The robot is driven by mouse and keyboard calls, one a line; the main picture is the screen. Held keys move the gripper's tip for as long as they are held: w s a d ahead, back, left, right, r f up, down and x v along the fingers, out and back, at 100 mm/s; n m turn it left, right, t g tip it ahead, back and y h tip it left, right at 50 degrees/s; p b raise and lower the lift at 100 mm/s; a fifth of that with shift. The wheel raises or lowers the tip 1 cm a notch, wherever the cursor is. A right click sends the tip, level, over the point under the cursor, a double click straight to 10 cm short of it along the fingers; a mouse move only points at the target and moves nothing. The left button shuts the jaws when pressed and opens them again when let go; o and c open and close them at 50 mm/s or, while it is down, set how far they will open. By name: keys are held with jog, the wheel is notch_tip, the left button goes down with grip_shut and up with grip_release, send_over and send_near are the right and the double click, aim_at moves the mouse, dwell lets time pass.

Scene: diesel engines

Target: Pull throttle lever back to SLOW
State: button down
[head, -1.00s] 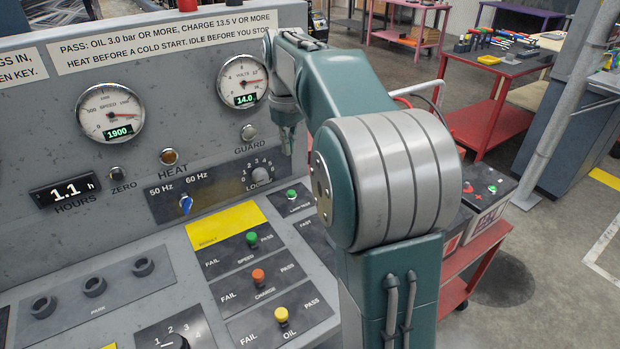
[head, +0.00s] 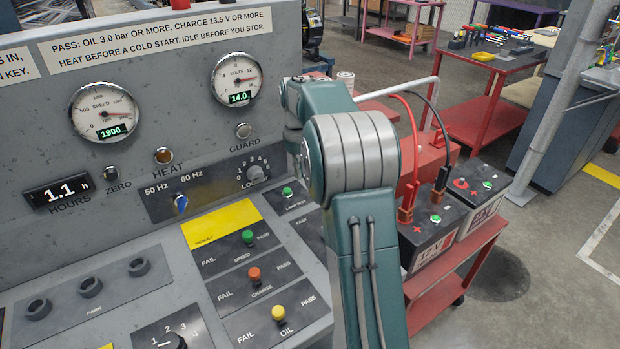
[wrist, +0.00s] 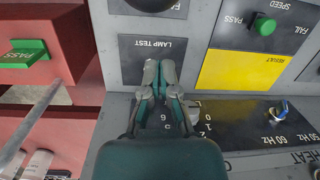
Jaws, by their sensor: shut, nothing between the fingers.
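The throttle lever is not clearly visible; my arm covers the right part of the panel in the head view. The FAST label (head: 302,222) shows beside my arm, below the lamp test button (head: 287,191). In the wrist view, a dark rounded part (wrist: 150,4) is cut off at the top edge, beyond the LAMP TEST plate (wrist: 130,62); I cannot tell whether it belongs to the lever. My gripper (wrist: 158,72) is shut and empty, over the LAMP TEST plate. The speed gauge (head: 104,112) reads 1900.
The load knob (head: 256,174) is close to my gripper. Speed, charge and oil switches (head: 278,312) stand left of my arm. A red trolley (head: 470,270) with batteries (head: 432,232) and cables stands right of the console.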

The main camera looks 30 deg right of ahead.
jog(key=shift+s+d+f, duration=0.1)
jog(key=shift+s+d, duration=0.05)
jog(key=shift+s, duration=0.8)
jog(key=shift+s+d, duration=0.1)
jog(key=shift+s, duration=0.85)
